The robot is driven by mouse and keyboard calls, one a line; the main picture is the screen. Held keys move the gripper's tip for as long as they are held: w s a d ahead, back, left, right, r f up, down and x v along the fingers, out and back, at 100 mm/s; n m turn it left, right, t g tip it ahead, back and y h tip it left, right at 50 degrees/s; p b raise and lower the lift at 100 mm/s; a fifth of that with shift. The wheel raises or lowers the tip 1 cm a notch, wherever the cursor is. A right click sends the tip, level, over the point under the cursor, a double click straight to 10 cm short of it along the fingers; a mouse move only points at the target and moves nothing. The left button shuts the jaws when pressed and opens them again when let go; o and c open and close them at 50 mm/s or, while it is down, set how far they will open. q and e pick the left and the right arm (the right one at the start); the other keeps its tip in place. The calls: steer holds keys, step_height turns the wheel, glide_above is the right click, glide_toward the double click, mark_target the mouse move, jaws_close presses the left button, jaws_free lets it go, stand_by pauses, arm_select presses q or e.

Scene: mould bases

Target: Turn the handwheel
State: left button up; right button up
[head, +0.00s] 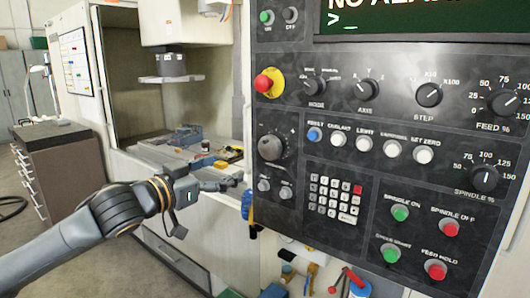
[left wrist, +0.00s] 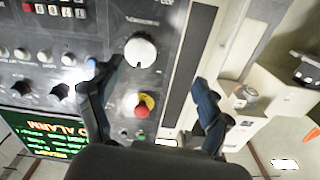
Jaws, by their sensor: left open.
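The handwheel (head: 270,147) is a round dark dial on the left part of the machine's control panel (head: 330,185). In the left wrist view the handwheel (left wrist: 140,50) looks pale and round, past the fingertips and nearer the left finger. My left gripper (head: 215,188) is left of the panel in the head view, below and left of the handwheel. In the left wrist view its two fingers (left wrist: 160,78) are spread with nothing between them in their grip. The gripper looks apart from the handwheel. My right gripper is not in view.
A red emergency button (head: 264,83) on a yellow ring sits above the handwheel. Rotary knobs, push buttons and a keypad (head: 333,199) fill the panel around it. The machine's open work area (head: 165,90) is to the left. Tools (head: 345,280) hang below the panel.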

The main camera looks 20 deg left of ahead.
mark_target(267, 148)
arm_select(q)
steer(key=s+d+r+h, duration=0.1)
steer(key=s+d+r, duration=0.1)
steer(key=s, duration=0.1)
steer(key=shift+m, duration=0.4)
steer(key=p+x, duration=0.4)
steer(key=x, duration=0.8)
steer(key=shift+w+r+p, duration=0.15)
steer(key=shift+w+p, duration=0.2)
steer(key=shift+w+d, duration=0.25)
steer(key=shift+w, duration=0.15)
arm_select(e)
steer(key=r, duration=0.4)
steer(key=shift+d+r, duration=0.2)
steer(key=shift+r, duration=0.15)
